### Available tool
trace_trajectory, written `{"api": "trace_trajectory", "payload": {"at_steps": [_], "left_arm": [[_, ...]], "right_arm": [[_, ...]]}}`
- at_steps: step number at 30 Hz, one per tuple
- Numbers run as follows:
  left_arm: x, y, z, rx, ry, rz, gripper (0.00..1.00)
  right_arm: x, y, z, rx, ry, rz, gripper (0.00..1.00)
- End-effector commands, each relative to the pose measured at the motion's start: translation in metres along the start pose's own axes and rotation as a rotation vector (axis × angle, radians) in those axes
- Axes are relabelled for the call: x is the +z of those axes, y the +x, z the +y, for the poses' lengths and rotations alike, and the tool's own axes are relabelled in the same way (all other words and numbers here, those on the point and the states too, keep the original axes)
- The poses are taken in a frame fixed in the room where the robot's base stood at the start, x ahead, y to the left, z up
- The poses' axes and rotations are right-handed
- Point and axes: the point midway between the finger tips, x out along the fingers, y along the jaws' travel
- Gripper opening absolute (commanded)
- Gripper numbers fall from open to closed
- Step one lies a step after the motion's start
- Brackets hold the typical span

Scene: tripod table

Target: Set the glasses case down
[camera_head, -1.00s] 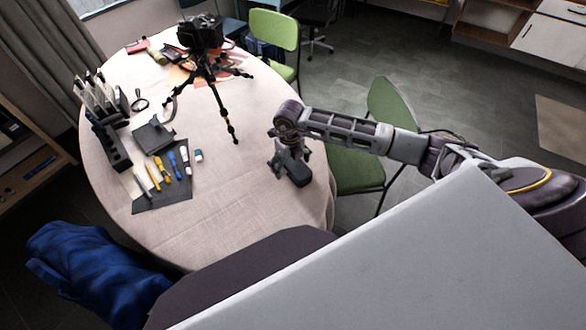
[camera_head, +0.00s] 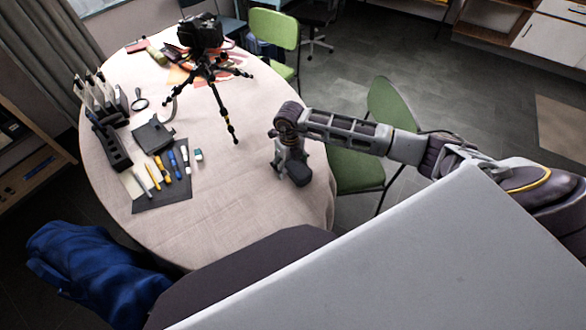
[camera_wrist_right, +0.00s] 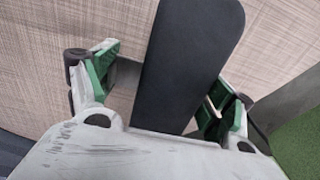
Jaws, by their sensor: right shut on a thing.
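The glasses case (camera_head: 298,174) is a dark, rounded, elongated case near the right edge of the round table (camera_head: 235,215). In the right wrist view the case (camera_wrist_right: 195,60) runs lengthwise between the green-padded fingers, with its rounded end pointing away. My right gripper (camera_head: 285,168) is shut on the case, low at the tabletop. The right gripper also shows in the wrist view (camera_wrist_right: 163,88); part of the case is hidden behind its body. I cannot tell whether the case touches the cloth. My left gripper is not in view.
A camera on a black tripod (camera_head: 210,65) stands at the back of the table. Pens and markers lie on a dark mat (camera_head: 165,200) at the left, beside a dark rack (camera_head: 110,145). A green chair (camera_head: 355,170) stands right of the table. The cloth left of my right gripper is clear.

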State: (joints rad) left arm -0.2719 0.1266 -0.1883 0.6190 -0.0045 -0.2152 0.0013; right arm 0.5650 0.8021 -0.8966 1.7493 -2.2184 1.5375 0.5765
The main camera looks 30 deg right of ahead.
Motion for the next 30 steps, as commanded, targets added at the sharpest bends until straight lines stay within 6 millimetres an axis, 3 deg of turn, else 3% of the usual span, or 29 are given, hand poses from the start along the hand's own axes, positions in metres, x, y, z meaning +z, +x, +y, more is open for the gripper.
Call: {"api": "trace_trajectory", "payload": {"at_steps": [14, 23, 30], "left_arm": [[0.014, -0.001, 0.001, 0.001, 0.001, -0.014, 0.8], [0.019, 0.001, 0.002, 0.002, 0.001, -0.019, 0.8], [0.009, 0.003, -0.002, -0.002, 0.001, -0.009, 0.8]], "right_arm": [[0.001, -0.007, 0.0, 0.0, 0.0, -0.002, 0.37], [0.002, -0.041, 0.0, 0.0, 0.0, -0.005, 0.37], [0.001, -0.076, 0.0, 0.0, 0.0, -0.003, 0.37]]}}
